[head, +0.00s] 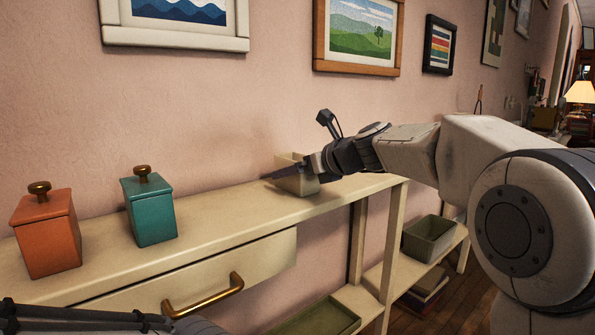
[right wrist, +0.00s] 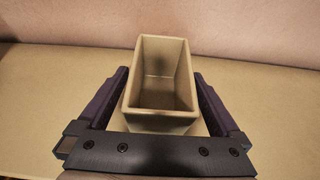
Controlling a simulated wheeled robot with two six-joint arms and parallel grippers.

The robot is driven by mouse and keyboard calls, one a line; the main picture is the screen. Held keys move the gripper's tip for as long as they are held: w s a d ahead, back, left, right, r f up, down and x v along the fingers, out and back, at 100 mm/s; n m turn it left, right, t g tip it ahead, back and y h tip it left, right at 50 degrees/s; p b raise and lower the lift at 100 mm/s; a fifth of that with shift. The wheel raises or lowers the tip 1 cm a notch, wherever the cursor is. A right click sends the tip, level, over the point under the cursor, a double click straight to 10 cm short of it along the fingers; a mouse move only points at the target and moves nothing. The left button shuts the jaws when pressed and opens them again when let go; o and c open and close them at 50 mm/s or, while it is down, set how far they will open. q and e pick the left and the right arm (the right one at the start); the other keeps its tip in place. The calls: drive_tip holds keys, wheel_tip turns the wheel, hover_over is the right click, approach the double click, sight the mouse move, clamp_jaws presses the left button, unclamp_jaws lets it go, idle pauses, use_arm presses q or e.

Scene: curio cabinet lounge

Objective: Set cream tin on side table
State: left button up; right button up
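A cream, lidless, rectangular tin (head: 297,176) stands near the wall at the far end of a long cream table with a drawer (head: 225,207). In the right wrist view the tin (right wrist: 161,117) looks empty and upright. My right gripper (right wrist: 160,85) is open around it, one dark finger on each side, with narrow gaps showing. In the head view this gripper (head: 292,175) hides part of the tin. Part of my left arm shows at the bottom left; its fingertips are not clear. I cannot tell whether the long table is the side table.
An orange lidded tin (head: 48,235) and a teal lidded tin (head: 150,210) stand on the table's left part. A brass drawer handle (head: 205,297) juts out in front. A grey-green open bin (head: 429,238) sits on the lower shelf. Framed pictures hang above.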

drive_tip(key=shift+r, duration=0.25)
drive_tip(key=p+v, duration=0.3)
drive_tip(key=v, duration=0.7)
drive_tip(key=shift+s+d, duration=0.2)
drive_tip(key=shift+s+d+r, duration=0.2)
drive_tip(key=shift+s+d, duration=0.15)
drive_tip(key=shift+s, duration=0.25)
